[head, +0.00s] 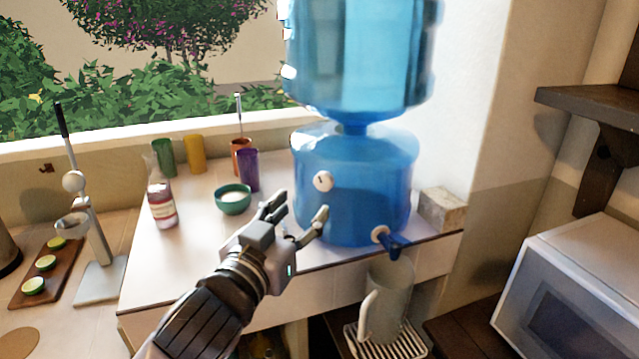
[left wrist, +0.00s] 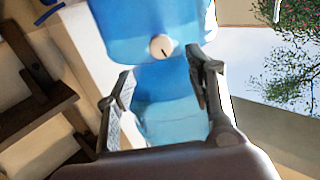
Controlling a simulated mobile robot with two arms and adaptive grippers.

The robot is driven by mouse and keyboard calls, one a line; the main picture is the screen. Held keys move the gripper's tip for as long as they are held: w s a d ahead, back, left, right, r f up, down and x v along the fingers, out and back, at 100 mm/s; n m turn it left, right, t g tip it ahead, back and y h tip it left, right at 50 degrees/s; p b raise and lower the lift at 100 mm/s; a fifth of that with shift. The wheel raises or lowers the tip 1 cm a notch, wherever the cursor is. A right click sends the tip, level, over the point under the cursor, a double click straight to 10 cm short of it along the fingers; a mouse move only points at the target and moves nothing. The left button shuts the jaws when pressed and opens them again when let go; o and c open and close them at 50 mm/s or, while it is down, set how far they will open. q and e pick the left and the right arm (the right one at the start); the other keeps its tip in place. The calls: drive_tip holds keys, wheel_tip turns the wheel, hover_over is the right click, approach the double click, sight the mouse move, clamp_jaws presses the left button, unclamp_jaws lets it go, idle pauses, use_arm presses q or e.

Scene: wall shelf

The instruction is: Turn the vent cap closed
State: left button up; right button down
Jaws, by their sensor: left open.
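The vent cap (head: 323,181) is a small round white knob with a dark mark, on the side of the blue lower water container (head: 352,165). The vent cap also shows in the left wrist view (left wrist: 160,47), ahead of the fingers and roughly between them. My left gripper (head: 297,212) is open and empty, just in front of the container and a little below and left of the cap in the head view. Its two fingers also show in the left wrist view (left wrist: 160,88), apart from each other. I see no contact with the cap. My right gripper is not in view.
A large blue bottle (head: 360,50) stands upside down above the container. A blue tap (head: 393,242) sits low in front, over a grey mug (head: 386,300). A green bowl (head: 233,200) and purple cup (head: 248,170) stand left; a stone block (head: 441,208) stands right.

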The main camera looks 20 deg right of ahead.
sight(322, 185)
use_arm(q)
drive_tip(key=p+x, duration=0.1)
drive_tip(key=x, duration=0.7)
drive_tip(key=shift+w+d, duration=0.25)
drive_tip(key=shift+w, duration=0.1)
drive_tip(key=shift+c, duration=0.5)
drive_tip(key=c, duration=1.1)
drive_tip(key=shift+o, duration=0.2)
